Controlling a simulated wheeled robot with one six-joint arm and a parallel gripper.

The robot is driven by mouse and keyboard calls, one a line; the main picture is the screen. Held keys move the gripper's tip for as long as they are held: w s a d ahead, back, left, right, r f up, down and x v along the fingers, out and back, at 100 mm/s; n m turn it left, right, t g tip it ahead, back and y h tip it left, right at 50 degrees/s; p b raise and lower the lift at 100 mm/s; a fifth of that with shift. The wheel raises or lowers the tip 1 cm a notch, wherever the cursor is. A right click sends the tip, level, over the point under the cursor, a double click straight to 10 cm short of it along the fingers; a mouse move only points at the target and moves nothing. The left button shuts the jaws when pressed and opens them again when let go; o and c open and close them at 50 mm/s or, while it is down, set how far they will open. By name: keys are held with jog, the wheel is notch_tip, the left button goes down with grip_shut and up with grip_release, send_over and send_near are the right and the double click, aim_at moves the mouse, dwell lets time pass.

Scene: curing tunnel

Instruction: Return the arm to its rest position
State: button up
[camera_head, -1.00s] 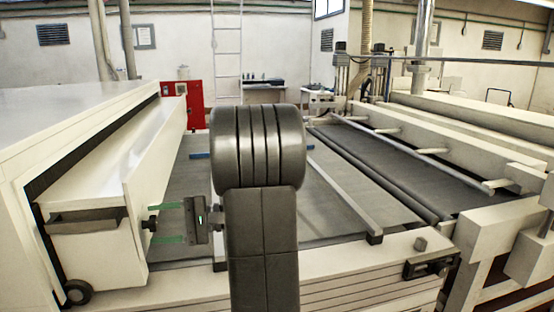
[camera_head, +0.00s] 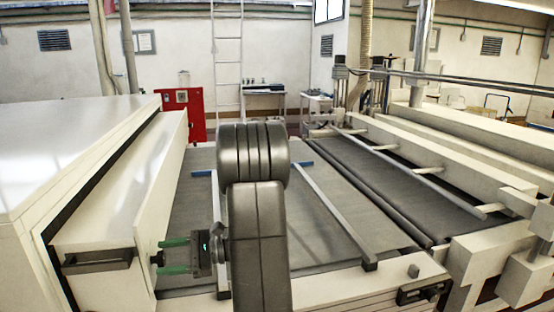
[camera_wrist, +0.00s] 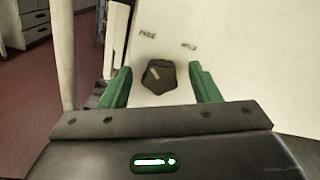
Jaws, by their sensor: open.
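A dark knob (camera_head: 157,258) sticks out from that face at the fingertips. In the wrist view my gripper (camera_wrist: 160,72) has its fingers apart, with the knob (camera_wrist: 159,76) showing between them on the pale panel (camera_wrist: 240,50). I see no finger pressed on the knob; the exact depth gap is unclear. My dark arm stands upright in the middle of the head view and hides part of the wrist.
A handle (camera_head: 98,262) sits left of the knob. A grey conveyor bed (camera_head: 265,215) with a metal rail (camera_head: 335,215) lies behind my arm. A cream front frame (camera_head: 345,285) stands to the right. A red cabinet (camera_head: 185,112) and ladder (camera_head: 227,60) are at the back.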

jog(key=shift+m+p, duration=1)
jog(key=shift+m, duration=0.2)
jog(key=shift+d, duration=0.1)
